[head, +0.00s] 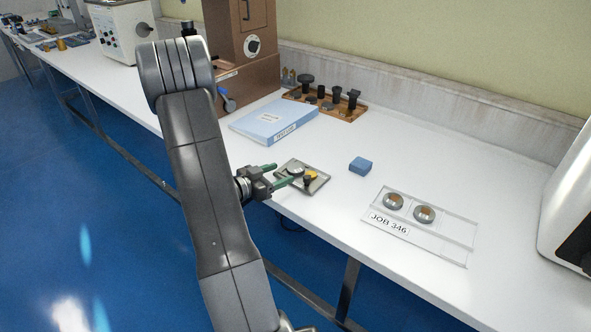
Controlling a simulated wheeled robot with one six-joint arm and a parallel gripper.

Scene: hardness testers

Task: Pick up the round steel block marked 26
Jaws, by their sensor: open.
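A small steel tray (320,184) lies near the table's front edge. A round steel block (295,170) is on it, beside a yellow and black item (310,176). Two more round steel blocks with brownish tops, one on the left (393,201) and one on the right (424,213), lie on a clear plate (455,243) labelled JOB 346. No number can be read on any block. My gripper (282,174) is open, with green fingers, at the left side of the small tray. Its fingertips appear close to the block there; I cannot tell whether they touch it.
A blue block (361,165) lies between the tray and the plate. A blue binder (273,121) and a wooden rack of dark fittings (325,103) lie behind. A brown tester (243,50) stands at the back, a white machine (572,200) at right. The front right table is clear.

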